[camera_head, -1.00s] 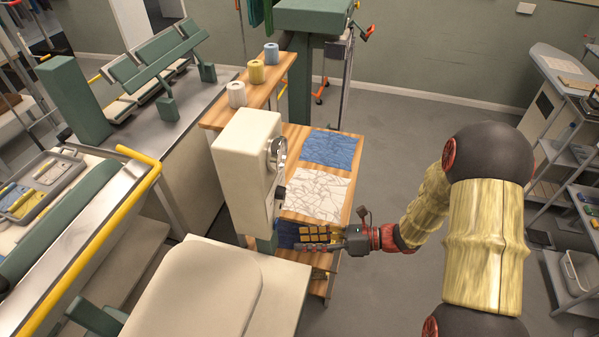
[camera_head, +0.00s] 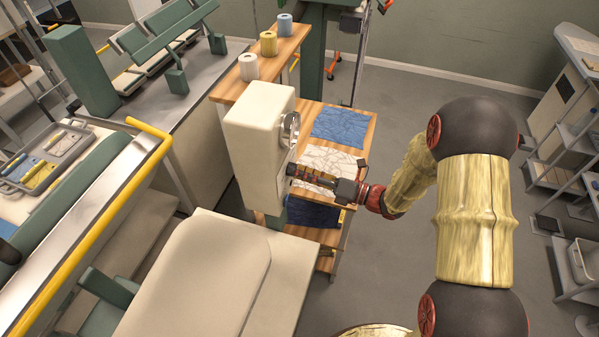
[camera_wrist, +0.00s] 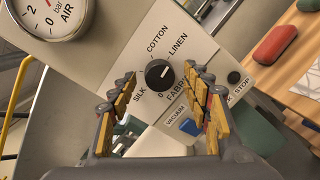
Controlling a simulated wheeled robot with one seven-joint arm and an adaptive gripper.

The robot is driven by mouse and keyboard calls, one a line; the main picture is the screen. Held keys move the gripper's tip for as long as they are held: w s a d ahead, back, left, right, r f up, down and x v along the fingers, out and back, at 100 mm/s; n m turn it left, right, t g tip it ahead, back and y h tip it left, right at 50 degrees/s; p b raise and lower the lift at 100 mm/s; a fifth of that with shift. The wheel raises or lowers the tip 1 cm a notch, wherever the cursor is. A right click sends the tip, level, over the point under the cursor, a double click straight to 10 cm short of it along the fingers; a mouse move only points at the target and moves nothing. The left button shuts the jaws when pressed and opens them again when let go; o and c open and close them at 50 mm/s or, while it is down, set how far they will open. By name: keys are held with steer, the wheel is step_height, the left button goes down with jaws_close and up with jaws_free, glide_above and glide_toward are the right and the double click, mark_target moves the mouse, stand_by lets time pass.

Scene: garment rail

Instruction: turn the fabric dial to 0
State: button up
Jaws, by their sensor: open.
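The fabric dial (camera_wrist: 158,73) is a round black knob on the cream panel of the press unit (camera_head: 258,140). SILK, COTTON, LINEN and 0 are printed around it. A small white mark on the knob seems to point up and right, towards LINEN, but it is too small to be sure. My gripper (camera_wrist: 158,82) is open, its yellow-padded fingertips to the left and right of the dial in the wrist view. I cannot tell whether they touch it. In the head view my gripper (camera_head: 305,178) is at the unit's right face, and the dial is hidden.
An air gauge (camera_wrist: 55,15) sits beside the dial, with a blue VACUUM switch (camera_wrist: 190,126) and a black stop button (camera_wrist: 234,77) nearby. A wooden shelf stand (camera_head: 360,128) with folded blue cloth (camera_head: 340,124) is behind. A padded board (camera_head: 200,275) lies in front.

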steer(key=shift+a, duration=0.25)
steer(key=shift+c, duration=0.7)
steer(key=c, duration=1)
